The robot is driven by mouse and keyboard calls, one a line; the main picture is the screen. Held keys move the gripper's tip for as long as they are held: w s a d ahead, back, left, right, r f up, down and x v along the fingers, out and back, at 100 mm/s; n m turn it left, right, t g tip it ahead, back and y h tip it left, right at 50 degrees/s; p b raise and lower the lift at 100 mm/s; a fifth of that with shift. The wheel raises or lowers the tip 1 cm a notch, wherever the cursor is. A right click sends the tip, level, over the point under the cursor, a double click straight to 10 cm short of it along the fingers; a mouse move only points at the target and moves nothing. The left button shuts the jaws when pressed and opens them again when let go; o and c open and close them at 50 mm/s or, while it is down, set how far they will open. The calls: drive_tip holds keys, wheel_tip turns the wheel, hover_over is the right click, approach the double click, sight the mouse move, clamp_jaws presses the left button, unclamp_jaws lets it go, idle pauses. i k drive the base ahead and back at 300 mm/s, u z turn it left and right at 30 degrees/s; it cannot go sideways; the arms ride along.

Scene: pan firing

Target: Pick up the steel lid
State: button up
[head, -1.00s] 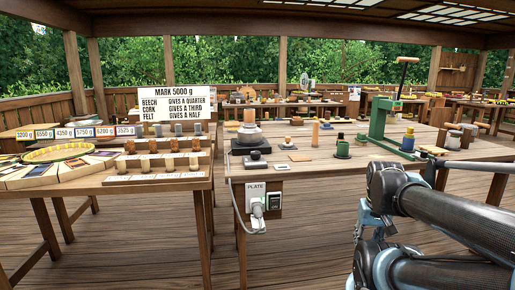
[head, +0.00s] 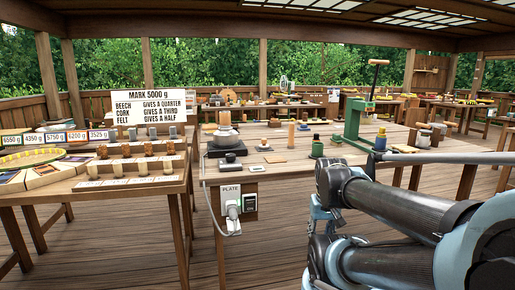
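A silvery round pan-like piece (head: 226,139) with an orange-brown top (head: 225,118) sits on the dark hot plate (head: 226,150) at the near left of the main workbench. It may include the steel lid, but it is too small to tell lid from pan. My folded arm fills the lower right, in front of the bench. I cannot make out gripper fingers; my gripper is not in view.
A green press (head: 353,122) stands right of the bench's middle. Floor (head: 120,250) is open between.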

sight(264, 146)
drive_tip(key=i, duration=0.85)
drive_tip(key=z, duration=0.05)
